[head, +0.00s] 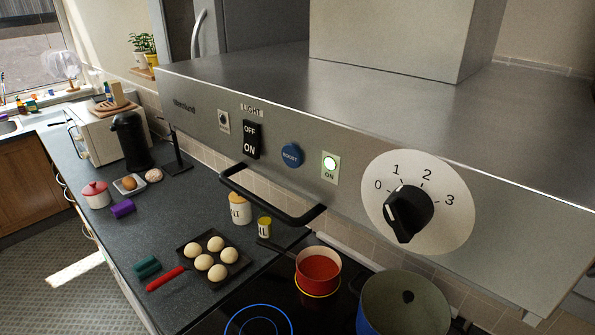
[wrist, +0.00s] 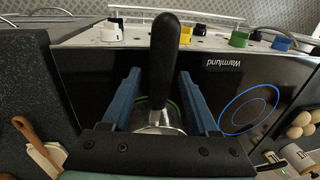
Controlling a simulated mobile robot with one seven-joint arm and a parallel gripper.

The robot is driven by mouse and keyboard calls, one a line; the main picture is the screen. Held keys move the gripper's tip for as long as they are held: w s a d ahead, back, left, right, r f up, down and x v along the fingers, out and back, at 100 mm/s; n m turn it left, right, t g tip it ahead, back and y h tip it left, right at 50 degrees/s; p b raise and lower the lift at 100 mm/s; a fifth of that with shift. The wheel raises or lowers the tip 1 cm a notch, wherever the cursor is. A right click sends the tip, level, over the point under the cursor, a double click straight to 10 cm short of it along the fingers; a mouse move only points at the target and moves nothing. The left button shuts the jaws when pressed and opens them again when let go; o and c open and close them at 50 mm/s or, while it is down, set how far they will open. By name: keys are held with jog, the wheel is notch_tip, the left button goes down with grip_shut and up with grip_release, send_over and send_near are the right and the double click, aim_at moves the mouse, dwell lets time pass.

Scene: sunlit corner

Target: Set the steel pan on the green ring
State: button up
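The steel pan (wrist: 160,118) shows in the wrist view, low between my gripper's fingers, with its black handle (wrist: 165,60) pointing towards the hob's front edge. Part of the green ring (wrist: 174,105) shows as a thin arc close around the pan; the rest is hidden by the pan and my gripper. I cannot tell for sure whether the pan touches the glass. My gripper (wrist: 160,75) is open, with one blue finger on each side of the handle and gaps beside it. I do not see the steel pan, green ring or gripper in the head view.
A red pan (head: 318,270) stands on a yellow ring. A large lidded blue pot (head: 402,308) stands to its right. The blue ring (wrist: 248,108) is bare. A steel hood (head: 290,140) with a bar hangs over the hob. A tray of buns (head: 222,274) lies left of it.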

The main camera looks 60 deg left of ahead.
notch_tip(320, 180, up, 12)
jog(key=d, duration=0.2)
jog(key=shift+w+b, duration=0.2)
jog(key=shift+b, duration=0.25)
dwell(0.7)
